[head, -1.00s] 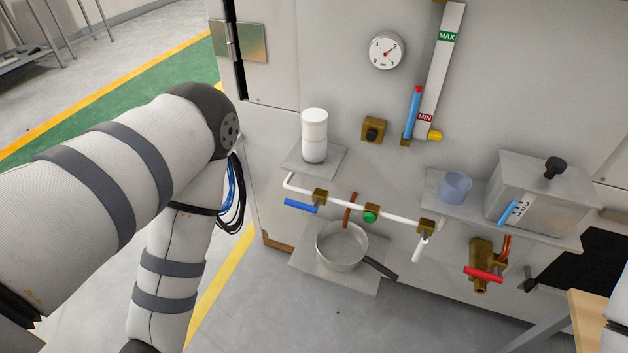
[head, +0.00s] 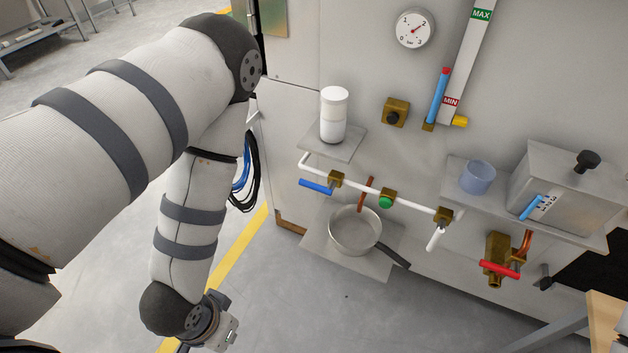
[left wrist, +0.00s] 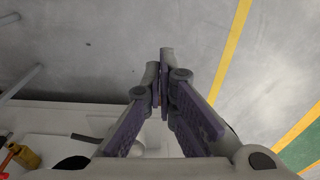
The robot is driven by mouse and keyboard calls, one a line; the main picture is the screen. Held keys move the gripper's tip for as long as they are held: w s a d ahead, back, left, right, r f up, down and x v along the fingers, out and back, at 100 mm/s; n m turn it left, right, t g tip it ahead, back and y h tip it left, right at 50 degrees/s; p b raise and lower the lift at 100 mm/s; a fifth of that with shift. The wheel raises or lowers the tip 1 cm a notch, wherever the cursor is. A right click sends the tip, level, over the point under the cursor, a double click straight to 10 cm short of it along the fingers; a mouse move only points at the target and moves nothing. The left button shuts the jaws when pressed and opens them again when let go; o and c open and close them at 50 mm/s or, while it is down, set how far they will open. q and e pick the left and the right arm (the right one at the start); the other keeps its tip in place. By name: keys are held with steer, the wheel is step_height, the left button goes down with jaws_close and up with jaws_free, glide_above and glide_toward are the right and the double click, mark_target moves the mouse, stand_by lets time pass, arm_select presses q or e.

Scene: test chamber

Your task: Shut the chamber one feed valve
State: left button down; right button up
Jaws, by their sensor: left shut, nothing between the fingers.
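A white pipe (head: 408,206) runs along the chamber's front with three brass fittings. Its left valve has a blue lever (head: 316,187), its middle one a green round button or cap (head: 386,202), and its right one a white lever (head: 433,239). A separate brass valve with a red lever (head: 499,269) sits lower right. No label shows which is the chamber one feed valve. My left gripper (head: 224,336) is low, left of the pan and away from the valves. In the left wrist view its fingers (left wrist: 164,72) are shut and empty, over bare floor. My right gripper is out of view.
A pan (head: 354,231) sits on a low shelf beneath the pipe, its handle sticking out right. A white jar (head: 334,114) stands on a small upper shelf. A blue cup (head: 477,177) and metal box (head: 560,190) stand on the right shelf.

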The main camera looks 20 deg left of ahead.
arm_select(q)
steer(key=w+r+t+b, duration=0.25)
steer(key=w+t, duration=0.25)
steer(key=w, duration=0.9)
steer(key=w+r+t+b, duration=0.1)
steer(key=w+r+t, duration=0.5)
steer(key=w+r, duration=0.6)
steer(key=shift+w+r+m+t, duration=0.25)
steer(key=shift+w+m+t, duration=0.05)
steer(key=shift+w+t, duration=0.15)
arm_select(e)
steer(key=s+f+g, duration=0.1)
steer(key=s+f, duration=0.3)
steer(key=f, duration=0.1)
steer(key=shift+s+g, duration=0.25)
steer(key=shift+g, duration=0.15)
arm_select(q)
steer(key=shift+d, duration=0.1)
steer(key=b, duration=0.2)
glide_above(311, 184)
step_height(311, 184, down, 5)
steer(key=shift+f, duration=0.1)
steer(key=f, duration=0.1)
steer(key=s+f, duration=0.1)
steer(key=f, duration=0.1)
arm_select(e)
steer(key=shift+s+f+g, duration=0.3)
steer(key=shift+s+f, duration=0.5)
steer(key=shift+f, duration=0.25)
